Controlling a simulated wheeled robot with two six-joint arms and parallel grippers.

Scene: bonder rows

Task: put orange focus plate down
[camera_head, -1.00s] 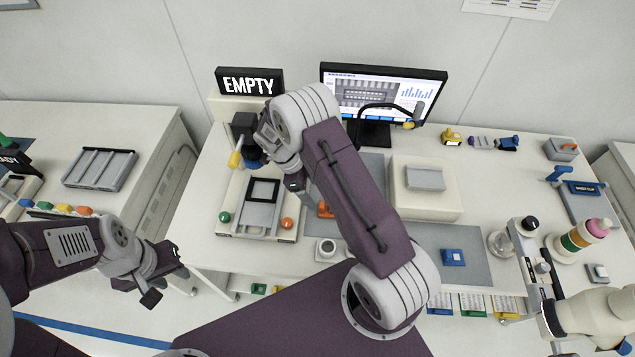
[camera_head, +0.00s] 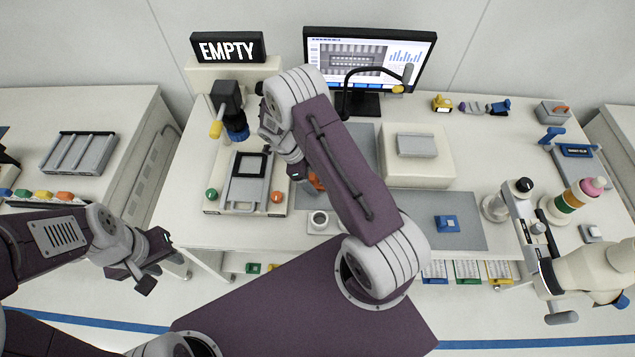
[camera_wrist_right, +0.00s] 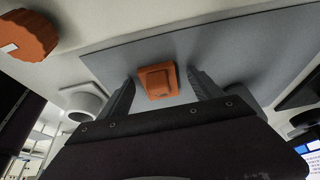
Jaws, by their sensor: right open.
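The orange focus plate (camera_wrist_right: 158,82) is a small square orange piece lying on the grey mat (camera_wrist_right: 225,50) in the right wrist view. My right gripper (camera_wrist_right: 161,78) is open, with a dark finger on either side of the plate and gaps visible between. In the head view only a bit of the orange plate (camera_head: 316,181) shows beside my right forearm, which hides most of the right gripper. My left gripper (camera_head: 152,265) is open and empty, over the floor left of the bench.
A fixture with green and orange knobs (camera_head: 211,195) stands left of the plate, and a small white cup (camera_head: 319,221) is close in front of it. A blue block (camera_head: 447,224) lies on the mat to the right. A monitor (camera_head: 366,60) stands at the back.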

